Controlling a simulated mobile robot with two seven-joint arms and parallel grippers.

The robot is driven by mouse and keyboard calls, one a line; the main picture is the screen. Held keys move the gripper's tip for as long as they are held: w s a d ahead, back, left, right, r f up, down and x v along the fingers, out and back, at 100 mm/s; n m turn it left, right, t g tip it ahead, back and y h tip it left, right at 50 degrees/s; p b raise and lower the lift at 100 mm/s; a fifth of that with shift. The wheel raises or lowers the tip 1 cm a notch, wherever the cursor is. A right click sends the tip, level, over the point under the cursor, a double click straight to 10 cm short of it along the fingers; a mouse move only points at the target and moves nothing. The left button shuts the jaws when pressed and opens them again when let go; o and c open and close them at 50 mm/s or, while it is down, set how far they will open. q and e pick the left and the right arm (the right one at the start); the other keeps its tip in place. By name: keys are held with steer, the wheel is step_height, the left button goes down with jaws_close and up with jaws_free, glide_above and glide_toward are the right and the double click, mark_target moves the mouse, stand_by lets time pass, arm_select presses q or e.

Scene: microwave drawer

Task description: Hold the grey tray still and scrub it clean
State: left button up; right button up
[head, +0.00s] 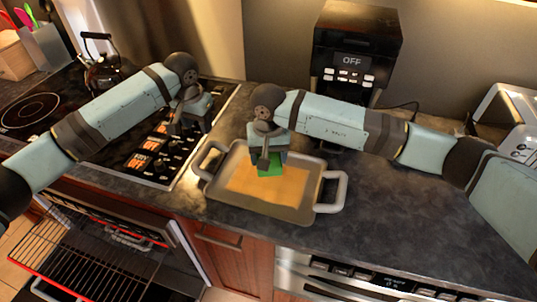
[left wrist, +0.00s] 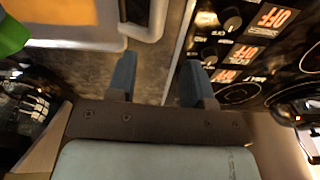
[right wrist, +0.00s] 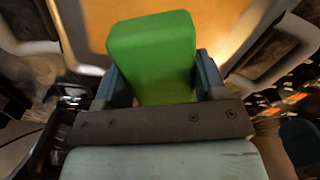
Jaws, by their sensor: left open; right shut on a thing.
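The grey tray (head: 213,190) lies on the dark counter, with a light handle at its left and right ends. An orange-brown patch (head: 290,187) covers much of its floor. My right gripper (head: 268,160) is shut on a green sponge (head: 270,169), over the back middle part of the tray. The sponge also shows between the fingers in the right wrist view (right wrist: 152,55). I cannot tell whether it touches the tray. My left gripper (left wrist: 160,85) is open and empty, up and left of the tray's left handle (left wrist: 155,20), above the stove's edge.
The stove (head: 140,170) with its control knobs is left of the tray, and a kettle (head: 100,70) stands on it. The oven below is open, with a rack (head: 85,245) showing. A coffee machine (head: 350,50) stands behind the tray. The counter to the right (head: 400,220) is clear.

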mark_target(201, 152)
arm_select(q)
steer(key=shift+s+a+f+n+g, duration=0.3)
steer(key=shift+s+a+f+g, duration=0.15)
steer(key=shift+s+f+g, duration=0.25)
steer(key=shift+f, duration=4.3)
jaws_close()
steer(key=shift+o, duration=1.1)
jaws_free()
